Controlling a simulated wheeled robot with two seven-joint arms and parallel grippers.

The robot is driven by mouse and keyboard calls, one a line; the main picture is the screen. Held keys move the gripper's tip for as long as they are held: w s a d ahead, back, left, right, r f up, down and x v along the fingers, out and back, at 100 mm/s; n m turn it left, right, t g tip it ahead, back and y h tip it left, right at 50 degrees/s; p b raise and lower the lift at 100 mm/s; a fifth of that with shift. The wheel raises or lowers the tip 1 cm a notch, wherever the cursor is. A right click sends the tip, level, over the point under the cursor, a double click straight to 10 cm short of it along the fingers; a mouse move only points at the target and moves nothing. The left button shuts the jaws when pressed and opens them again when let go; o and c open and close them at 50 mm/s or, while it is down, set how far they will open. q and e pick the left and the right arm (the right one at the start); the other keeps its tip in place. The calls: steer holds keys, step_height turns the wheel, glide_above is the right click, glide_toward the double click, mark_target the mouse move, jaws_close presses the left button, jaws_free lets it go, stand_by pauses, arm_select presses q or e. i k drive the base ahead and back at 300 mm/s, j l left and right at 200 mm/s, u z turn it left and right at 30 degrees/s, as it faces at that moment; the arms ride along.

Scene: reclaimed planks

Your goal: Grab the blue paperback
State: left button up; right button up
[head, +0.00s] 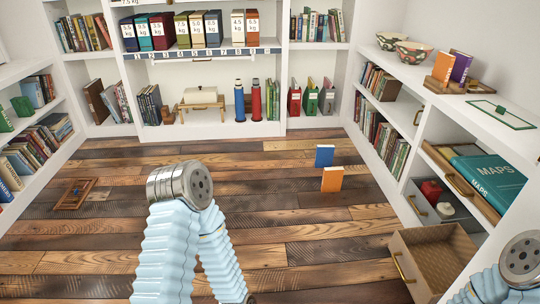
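A small blue book (324,156), which looks like the blue paperback, stands upright on the plank floor right of the middle. An orange book (331,179) stands upright just in front of it, slightly to the right. Parts of my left arm rise in the lower middle of the head view, left of both books, and bend back down out of the picture. A bit of my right arm shows at the lower right corner. Neither gripper can be seen, and nothing shows either one near the blue book.
An open wooden drawer (437,262) juts out at the lower right. Bookshelves line the left, back and right. A wooden frame-like object (75,194) lies on the floor at left. The floor (290,215) around the two books is clear.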

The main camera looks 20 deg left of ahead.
mark_target(324, 156)
steer(key=i+j+u, duration=0.3)
steer(key=i, duration=0.35)
steer(key=i+l+u, duration=0.1)
steer(key=i+u, duration=0.2)
steer(key=i, duration=0.35)
steer(key=i+z, duration=0.15)
steer(key=i, duration=0.35)
steer(key=i+j+z, duration=0.15)
steer(key=i, duration=0.3)
steer(key=i+j+z, duration=0.1)
steer(key=i, duration=0.4)
steer(key=i+j+z, duration=0.15)
steer(key=i, duration=0.3)
steer(key=i+l+z, duration=0.1)
steer(key=l+z, duration=0.15)
steer(key=z, duration=0.2)
steer(key=i+l+z, duration=0.15)
steer(key=z, duration=0.3)
steer(key=i+l, duration=0.05)
steer(key=l, duration=0.05)
